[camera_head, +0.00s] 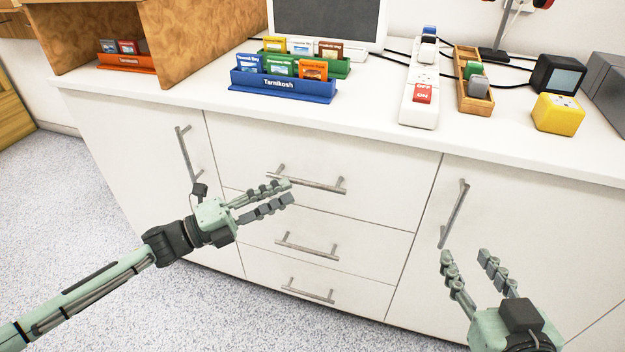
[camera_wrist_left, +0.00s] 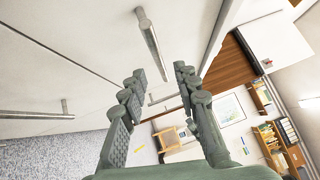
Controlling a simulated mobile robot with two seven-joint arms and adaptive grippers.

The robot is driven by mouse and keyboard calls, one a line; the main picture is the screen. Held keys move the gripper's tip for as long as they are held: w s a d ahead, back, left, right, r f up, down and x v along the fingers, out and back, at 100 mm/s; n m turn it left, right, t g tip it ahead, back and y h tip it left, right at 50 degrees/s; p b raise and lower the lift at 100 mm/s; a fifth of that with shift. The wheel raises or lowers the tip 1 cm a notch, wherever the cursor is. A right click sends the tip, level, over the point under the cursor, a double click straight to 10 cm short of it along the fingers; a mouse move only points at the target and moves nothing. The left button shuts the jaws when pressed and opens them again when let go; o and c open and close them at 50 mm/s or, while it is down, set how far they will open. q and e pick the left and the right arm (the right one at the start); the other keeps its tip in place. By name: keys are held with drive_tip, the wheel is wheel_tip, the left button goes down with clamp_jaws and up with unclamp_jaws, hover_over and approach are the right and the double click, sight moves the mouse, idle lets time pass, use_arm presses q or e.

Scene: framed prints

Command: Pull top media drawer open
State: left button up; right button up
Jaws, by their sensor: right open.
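The white cabinet's top drawer (camera_head: 375,187) is flush with the front. Its grey bar handle (camera_head: 325,186) runs across the drawer's middle. My left gripper (camera_head: 289,191) is open and empty, with its fingertips in front of the handle's left part. In the left wrist view, a bar handle (camera_wrist_left: 152,42) lies ahead of the two spread fingertips (camera_wrist_left: 160,72), with no finger around it. My right gripper (camera_head: 465,255) is open and empty in front of the right cabinet door, below that door's handle.
Middle and bottom drawer handles (camera_head: 307,250) (camera_head: 308,290) lie below. Upright door handles (camera_head: 183,153) (camera_head: 454,213) flank the drawers. The countertop (camera_head: 190,103) holds a blue card rack (camera_head: 283,88), a white power strip (camera_head: 421,75) and a yellow cube (camera_head: 558,115). Speckled floor (camera_head: 190,300) is clear.

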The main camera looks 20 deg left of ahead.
sight(306, 181)
use_arm(q)
drive_tip(key=x, duration=0.6)
drive_tip(key=shift+c, duration=0.4)
clamp_jaws()
